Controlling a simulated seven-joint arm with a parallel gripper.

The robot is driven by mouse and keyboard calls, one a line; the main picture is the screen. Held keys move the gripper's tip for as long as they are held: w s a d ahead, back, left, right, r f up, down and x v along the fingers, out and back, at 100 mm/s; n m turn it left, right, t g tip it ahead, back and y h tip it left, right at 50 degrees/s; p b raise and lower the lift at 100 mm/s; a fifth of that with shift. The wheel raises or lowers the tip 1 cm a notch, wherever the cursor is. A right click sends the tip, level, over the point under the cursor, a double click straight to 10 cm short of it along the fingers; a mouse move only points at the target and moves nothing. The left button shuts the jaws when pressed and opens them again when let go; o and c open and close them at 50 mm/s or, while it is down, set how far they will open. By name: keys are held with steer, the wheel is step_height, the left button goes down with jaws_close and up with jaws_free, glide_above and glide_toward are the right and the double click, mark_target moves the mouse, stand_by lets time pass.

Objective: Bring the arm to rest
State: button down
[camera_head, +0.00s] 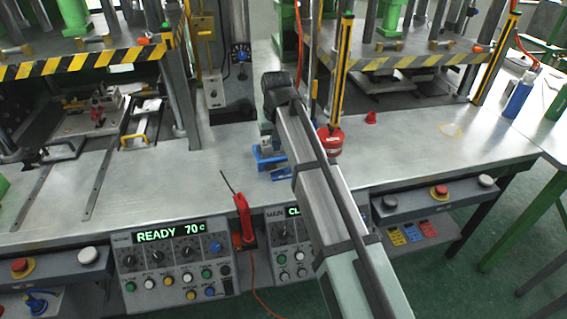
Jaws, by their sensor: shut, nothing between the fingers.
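My arm reaches in from the lower right over the front edge of the steel worktop (390,150). Its dark wrist (278,90) is bent at the far end. My gripper (267,128) is below the wrist, shut and empty, mostly hidden behind the arm. It appears just above or behind a small blue fixture (266,160) on the worktop. I cannot tell whether it touches the fixture.
A red round-based part (330,141) stands just right of the arm beside a yellow post. A small red cup (371,118) is farther right. A red-handled tool (243,215) hangs at the front edge. Striped press guards (80,62) stand behind. The right worktop is mostly clear.

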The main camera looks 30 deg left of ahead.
steer(key=shift+r, duration=0.5)
